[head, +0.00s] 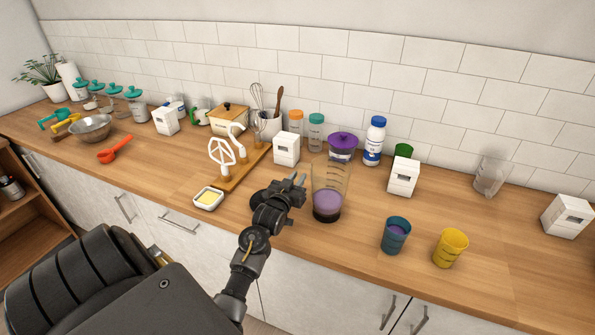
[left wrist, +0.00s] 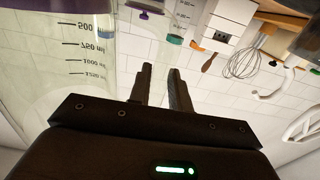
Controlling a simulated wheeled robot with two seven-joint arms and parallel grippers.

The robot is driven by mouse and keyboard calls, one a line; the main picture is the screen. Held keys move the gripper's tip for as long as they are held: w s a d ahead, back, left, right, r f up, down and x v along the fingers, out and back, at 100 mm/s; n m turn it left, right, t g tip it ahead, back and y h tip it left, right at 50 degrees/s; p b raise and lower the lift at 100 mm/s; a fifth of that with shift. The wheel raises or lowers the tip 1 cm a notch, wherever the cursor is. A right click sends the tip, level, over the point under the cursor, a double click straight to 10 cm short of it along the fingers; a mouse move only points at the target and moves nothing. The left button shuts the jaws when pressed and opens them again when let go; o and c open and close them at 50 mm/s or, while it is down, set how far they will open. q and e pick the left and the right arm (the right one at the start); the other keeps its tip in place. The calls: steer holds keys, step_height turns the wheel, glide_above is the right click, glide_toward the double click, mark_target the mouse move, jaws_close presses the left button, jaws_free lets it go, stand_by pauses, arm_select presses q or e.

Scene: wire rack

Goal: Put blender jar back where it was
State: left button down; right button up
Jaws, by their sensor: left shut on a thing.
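In the left wrist view the jar's clear wall with volume marks (left wrist: 80,60) fills the left, beside the close-set fingers (left wrist: 160,88). My right gripper is not in view.
A teal cup (head: 396,236) and a yellow cup (head: 450,248) stand right of the jar. Behind it are a purple-lidded container (head: 342,146), a white bottle (head: 374,142) and white boxes (head: 286,149). A butter dish (head: 208,199) is to the left. Counter at the right is partly clear.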

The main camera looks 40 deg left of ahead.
arm_select(q)
steer(key=shift+r, duration=0.1)
steer(key=c, duration=1.7)
jaws_free()
steer(key=shift+f, duration=0.3)
steer(key=shift+c, duration=0.2)
steer(key=o, duration=0.4)
steer(key=shift+s+r, duration=0.1)
steer(key=shift+o, duration=0.2)
steer(key=shift+d, duration=0.1)
steer(key=shift+r, duration=0.1)
steer(key=b+v, duration=0.3)
steer(key=v, duration=0.9)
